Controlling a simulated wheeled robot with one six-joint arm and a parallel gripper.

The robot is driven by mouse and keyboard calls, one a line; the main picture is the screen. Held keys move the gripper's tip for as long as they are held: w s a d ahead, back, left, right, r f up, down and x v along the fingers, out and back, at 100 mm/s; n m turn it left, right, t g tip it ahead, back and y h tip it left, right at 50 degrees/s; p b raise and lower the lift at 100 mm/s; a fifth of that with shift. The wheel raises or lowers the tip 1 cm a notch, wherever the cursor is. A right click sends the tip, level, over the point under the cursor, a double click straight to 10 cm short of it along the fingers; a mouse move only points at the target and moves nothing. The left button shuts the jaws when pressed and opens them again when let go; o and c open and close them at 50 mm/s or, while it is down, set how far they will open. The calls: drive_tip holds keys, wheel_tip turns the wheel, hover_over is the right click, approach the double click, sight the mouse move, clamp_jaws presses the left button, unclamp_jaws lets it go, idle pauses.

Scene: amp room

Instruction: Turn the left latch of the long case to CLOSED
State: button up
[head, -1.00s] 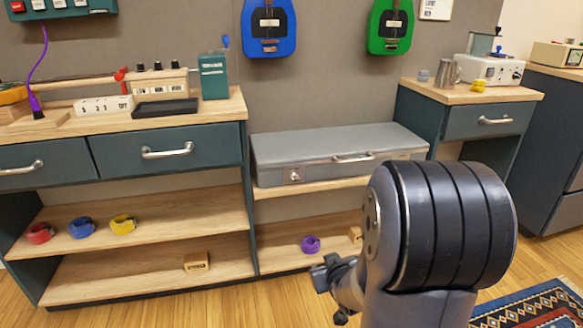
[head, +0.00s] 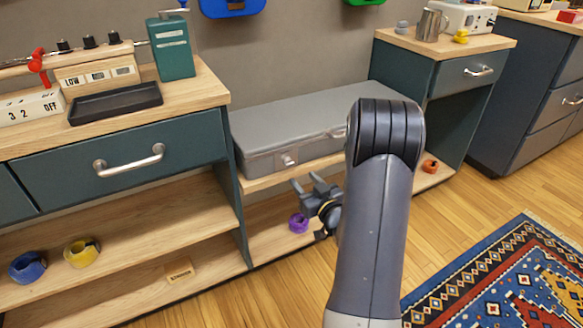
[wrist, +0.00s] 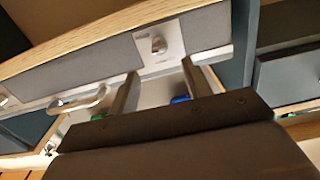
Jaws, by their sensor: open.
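The long grey case (head: 300,115) lies closed-lidded on a wooden shelf between two dark green cabinets. Its left latch (head: 289,160) is a small silver knob on the case's front, near the left end. In the wrist view the latch (wrist: 158,45) sits on a light plate, just beyond my fingertips and roughly between them. Its marking is too small to read. My gripper (head: 308,183) is open and empty, in front of and slightly below the latch, apart from it. The fingers also show in the wrist view (wrist: 160,69). My arm hides the case's right front.
The case's handle (head: 338,132) sticks out right of the latch, partly behind my arm. The shelf edge (head: 262,183) runs below the case. A purple ring (head: 298,222) lies on the lower shelf. The left cabinet's side (head: 236,185) stands close left of the latch.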

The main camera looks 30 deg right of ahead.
sight(291, 165)
drive_tip(key=w+b, duration=0.1)
drive_tip(key=w, duration=0.6)
drive_tip(key=shift+w+a, duration=0.15)
drive_tip(key=shift+w, duration=0.1)
drive_tip(key=shift+c, duration=0.5)
drive_tip(key=c, duration=0.9)
